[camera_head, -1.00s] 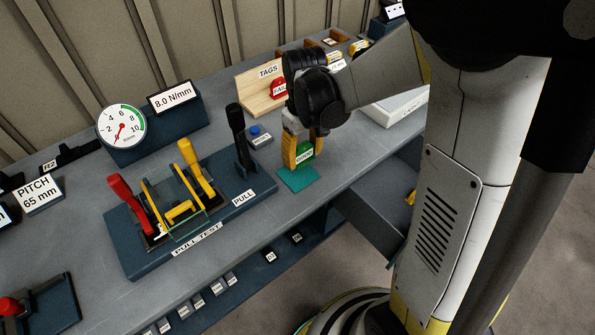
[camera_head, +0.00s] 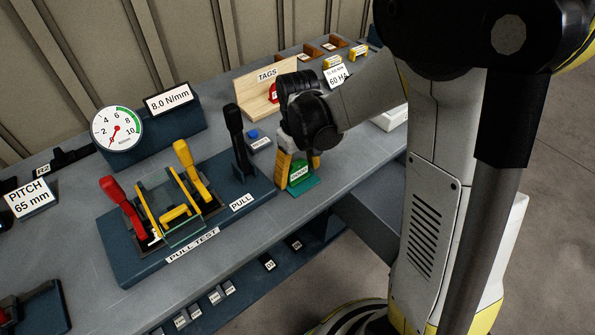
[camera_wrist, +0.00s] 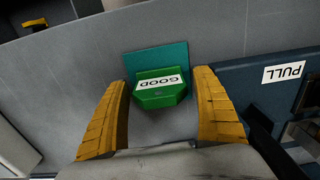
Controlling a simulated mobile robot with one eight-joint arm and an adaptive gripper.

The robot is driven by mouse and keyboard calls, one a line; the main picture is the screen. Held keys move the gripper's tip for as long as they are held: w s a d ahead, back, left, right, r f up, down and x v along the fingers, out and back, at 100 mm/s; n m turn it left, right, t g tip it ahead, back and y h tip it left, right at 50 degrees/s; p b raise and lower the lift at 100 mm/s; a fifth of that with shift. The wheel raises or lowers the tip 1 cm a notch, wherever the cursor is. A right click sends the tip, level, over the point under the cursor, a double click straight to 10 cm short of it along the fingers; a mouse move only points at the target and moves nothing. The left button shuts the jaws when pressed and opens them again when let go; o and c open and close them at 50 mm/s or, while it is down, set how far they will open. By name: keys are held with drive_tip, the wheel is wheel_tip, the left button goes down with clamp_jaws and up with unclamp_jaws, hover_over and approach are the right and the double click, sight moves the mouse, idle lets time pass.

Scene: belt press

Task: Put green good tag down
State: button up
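The green tag marked GOOD (camera_head: 299,172) sits at the teal pad (camera_head: 310,183) on the bench. It also shows in the wrist view (camera_wrist: 160,93), with its label facing up and the teal pad (camera_wrist: 150,58) beyond and under its far edge. My gripper (camera_head: 299,166) is low over the pad, its yellow fingers on either side of the tag. In the wrist view my gripper (camera_wrist: 162,80) is open, with a visible gap between each finger and the tag. The tag's underside is hidden.
The pull-test fixture (camera_head: 185,215) with red, yellow and black levers stands to the left. A wooden TAGS rack (camera_head: 262,92) with a red tag stands behind my gripper. The bench front edge is close, and an open drawer (camera_head: 370,222) lies below it.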

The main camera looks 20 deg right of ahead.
sight(298, 163)
drive_tip(key=shift+r, duration=0.1)
wheel_tip(298, 163, up, 12)
drive_tip(key=p, duration=0.5)
drive_tip(key=shift+s+r, duration=0.1)
drive_tip(key=shift+r, duration=0.05)
drive_tip(key=s+r+m+t, duration=0.3)
drive_tip(key=s+r+t, duration=0.4)
drive_tip(key=s, duration=0.5)
drive_tip(key=shift+s+r+m, duration=0.3)
drive_tip(key=shift+r, duration=0.15)
